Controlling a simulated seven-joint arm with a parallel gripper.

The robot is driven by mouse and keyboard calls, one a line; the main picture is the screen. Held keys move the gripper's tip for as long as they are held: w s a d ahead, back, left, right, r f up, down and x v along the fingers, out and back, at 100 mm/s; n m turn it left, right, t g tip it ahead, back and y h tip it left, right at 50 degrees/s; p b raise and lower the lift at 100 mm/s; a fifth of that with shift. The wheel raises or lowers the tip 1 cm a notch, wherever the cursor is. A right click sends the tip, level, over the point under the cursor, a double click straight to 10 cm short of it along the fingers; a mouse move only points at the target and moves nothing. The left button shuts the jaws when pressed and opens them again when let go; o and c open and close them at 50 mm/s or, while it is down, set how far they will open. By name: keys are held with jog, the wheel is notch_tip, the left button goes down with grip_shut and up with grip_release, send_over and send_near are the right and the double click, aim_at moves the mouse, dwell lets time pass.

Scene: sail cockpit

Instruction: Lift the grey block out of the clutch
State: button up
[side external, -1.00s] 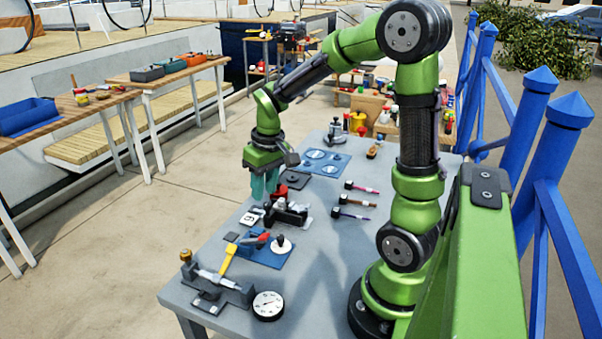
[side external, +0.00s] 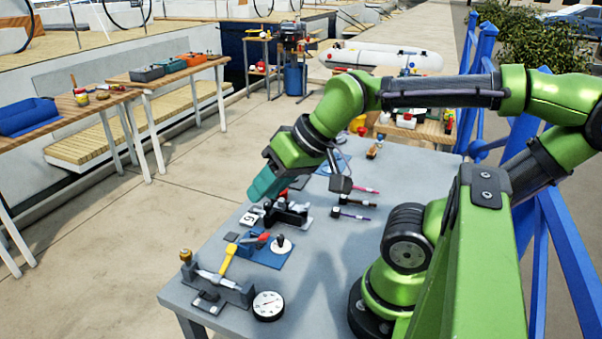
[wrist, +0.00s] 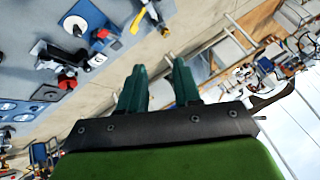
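A dark clutch-like fixture (side external: 288,211) stands on a pale base in the middle of the table. In the wrist view the fixture (wrist: 66,62) is at the upper left, with a red part on it. I cannot make out a grey block in it. My gripper (side external: 256,194) is above the table beside the fixture, tilted toward the lower left. In the wrist view my gripper (wrist: 160,66) has its two teal fingers apart with nothing between them. The fingers point out past the table edge.
Two dark-headed tools (side external: 352,214) lie right of the fixture. A blue fence (side external: 545,200) stands at the right.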

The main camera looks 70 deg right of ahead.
dwell(0.3)
jog(key=n+g+h, duration=0.2)
jog(key=n+g, duration=0.2)
jog(key=g, duration=0.3)
send_over(280, 199)
notch_tip(280, 199, down, 4)
jog(key=r, duration=0.1)
notch_tip(280, 199, down, 11)
jog(key=shift+a+f, duration=0.1)
jog(key=shift+a, duration=0.05)
jog(key=shift+f, duration=2.9)
grip_shut()
